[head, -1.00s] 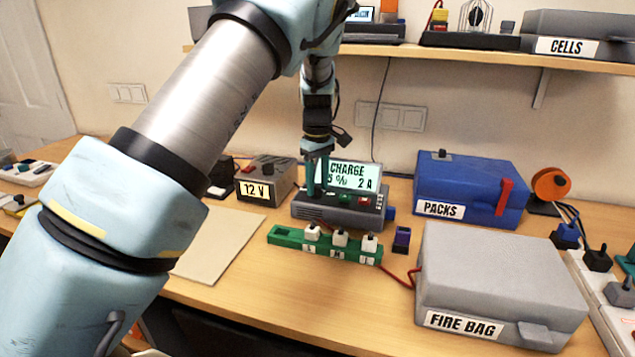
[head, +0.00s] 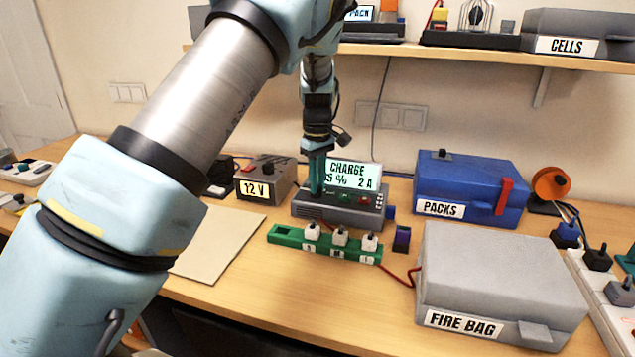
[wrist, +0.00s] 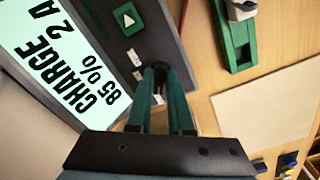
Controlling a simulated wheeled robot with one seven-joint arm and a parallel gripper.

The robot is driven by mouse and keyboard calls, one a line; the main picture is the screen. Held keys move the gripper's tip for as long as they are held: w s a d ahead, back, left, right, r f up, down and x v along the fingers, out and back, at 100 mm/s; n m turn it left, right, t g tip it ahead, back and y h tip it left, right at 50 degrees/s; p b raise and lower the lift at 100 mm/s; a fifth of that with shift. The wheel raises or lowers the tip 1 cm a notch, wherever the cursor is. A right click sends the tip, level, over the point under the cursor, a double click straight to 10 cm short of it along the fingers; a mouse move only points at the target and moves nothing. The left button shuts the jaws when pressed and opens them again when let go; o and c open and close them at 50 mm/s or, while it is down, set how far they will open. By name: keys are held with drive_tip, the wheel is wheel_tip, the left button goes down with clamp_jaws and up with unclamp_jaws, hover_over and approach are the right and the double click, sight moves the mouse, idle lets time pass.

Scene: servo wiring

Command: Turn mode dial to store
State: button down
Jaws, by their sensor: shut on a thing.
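The grey charger (head: 338,212) stands at the back of the bench. Its lit screen (head: 352,174) reads CHARGE, 85 % and 2 A, and shows at the left of the wrist view (wrist: 55,65). My gripper (head: 317,190) points down at the left part of the charger's top panel. In the wrist view its green fingers (wrist: 159,74) are closed around the small dark mode dial (wrist: 160,66). The fingers hide most of the dial and its pointer; some small white labels beside it are partly covered. A green button with a white triangle (wrist: 129,20) is on the same panel.
A green strip with white plugs (head: 325,246) lies in front of the charger. A 12 V box (head: 265,180) is left, a blue PACKS box (head: 470,190) right, a grey FIRE BAG box (head: 500,275) front right. A beige mat (head: 215,245) lies clear at left.

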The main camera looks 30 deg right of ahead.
drive_tip(key=m, duration=0.3)
drive_tip(key=m+b, duration=0.1)
drive_tip(key=m, duration=0.1)
drive_tip(key=shift+a+m, duration=0.2)
drive_tip(key=shift+m, duration=0.2)
drive_tip(key=m, duration=0.6)
drive_tip(key=shift+w+a+b, duration=0.1)
drive_tip(key=shift+w+b, duration=0.05)
drive_tip(key=shift+b, duration=0.2)
drive_tip(key=m, duration=0.6)
drive_tip(key=shift+w+a, duration=0.1)
drive_tip(key=m+p, duration=0.1)
drive_tip(key=m, duration=0.4)
drive_tip(key=shift+w+m, duration=0.15)
drive_tip(key=shift+m, duration=0.15)
drive_tip(key=c, duration=0.8)
unclamp_jaws()
drive_tip(key=shift+r, duration=0.1)
